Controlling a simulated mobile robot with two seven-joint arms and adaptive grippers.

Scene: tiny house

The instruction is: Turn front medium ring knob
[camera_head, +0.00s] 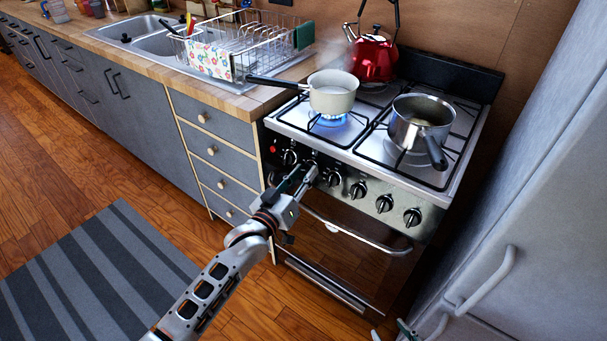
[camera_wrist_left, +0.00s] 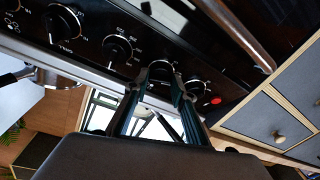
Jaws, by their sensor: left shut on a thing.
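The stove's front panel (camera_head: 345,184) carries a row of several black knobs. My left gripper (camera_head: 311,171) is at the second knob from the left. In the left wrist view its fingers (camera_wrist_left: 162,82) are shut around this knob (camera_wrist_left: 160,68), one on each side, hiding part of it. Neighbouring knobs (camera_wrist_left: 117,49) and (camera_wrist_left: 195,88) stand free on either side. I cannot read which ring the held knob serves. A blue flame (camera_head: 327,119) burns under the pale saucepan (camera_head: 333,96). Of my right gripper (camera_head: 390,331), only fingertips show at the bottom edge; they look apart.
A steel pot (camera_head: 405,137) stands front right on the hob and a red kettle (camera_head: 373,60) at the back. The oven handle (camera_head: 350,235) runs below the knobs. Drawers (camera_head: 215,150) adjoin on the left, a fridge (camera_head: 525,190) on the right.

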